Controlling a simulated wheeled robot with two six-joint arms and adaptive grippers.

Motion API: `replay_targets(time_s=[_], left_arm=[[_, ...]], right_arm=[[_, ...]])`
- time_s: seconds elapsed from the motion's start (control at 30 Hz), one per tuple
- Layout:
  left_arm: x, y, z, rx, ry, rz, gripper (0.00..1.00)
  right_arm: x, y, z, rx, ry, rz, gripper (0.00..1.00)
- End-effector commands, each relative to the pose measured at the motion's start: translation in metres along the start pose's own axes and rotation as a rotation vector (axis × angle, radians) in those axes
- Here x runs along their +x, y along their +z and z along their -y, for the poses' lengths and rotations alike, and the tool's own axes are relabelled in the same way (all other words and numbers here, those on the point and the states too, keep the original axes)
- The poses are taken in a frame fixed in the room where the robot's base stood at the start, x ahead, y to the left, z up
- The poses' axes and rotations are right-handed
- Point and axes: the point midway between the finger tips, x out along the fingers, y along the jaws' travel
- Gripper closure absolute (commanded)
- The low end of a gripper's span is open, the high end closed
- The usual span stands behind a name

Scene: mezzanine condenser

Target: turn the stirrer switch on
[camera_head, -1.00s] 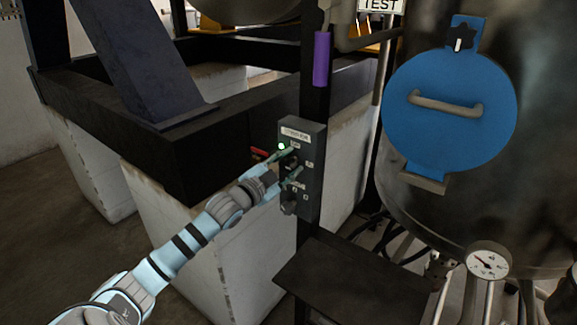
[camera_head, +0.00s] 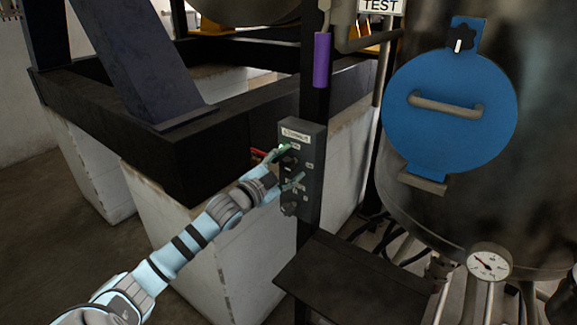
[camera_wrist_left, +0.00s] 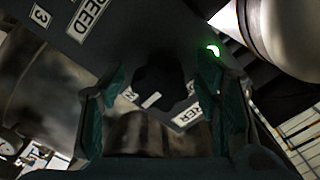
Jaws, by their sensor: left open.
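The stirrer switch is a dark knob (camera_wrist_left: 160,82) with a white mark, seen in the left wrist view on a grey control box (camera_head: 313,180). Its mark points to the lower left in that view, near a small label that is partly hidden. A label ending in "RER" (camera_wrist_left: 188,115) is beside the knob. A lamp (camera_wrist_left: 213,50) on the box glows green. My left gripper (camera_head: 292,166) is open, its fingers on either side of the knob (camera_wrist_left: 168,84); I cannot tell whether they touch it. My right gripper is not in view.
A lower knob (camera_head: 290,207) is on the same box, below my gripper. A purple cylinder (camera_head: 321,60) hangs on the post above. A steel tank with a blue hatch (camera_head: 450,130) and a gauge (camera_head: 488,262) stands at right. A dark shelf (camera_head: 345,280) is below.

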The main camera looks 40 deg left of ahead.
Motion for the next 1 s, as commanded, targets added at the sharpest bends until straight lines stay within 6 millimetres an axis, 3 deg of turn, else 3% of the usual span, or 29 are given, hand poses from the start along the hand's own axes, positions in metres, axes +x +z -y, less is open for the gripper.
replay_targets(time_s=[0.17,0.5,1.0], left_arm=[[0.0,-0.013,0.014,0.004,-0.002,-0.003,0.43],[0.0,-0.066,0.068,0.002,-0.003,-0.002,0.43],[0.0,-0.064,0.072,-0.007,-0.004,0.009,0.43]], right_arm=[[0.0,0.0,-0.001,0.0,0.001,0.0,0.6],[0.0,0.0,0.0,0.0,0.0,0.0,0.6],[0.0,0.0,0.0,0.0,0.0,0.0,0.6]])
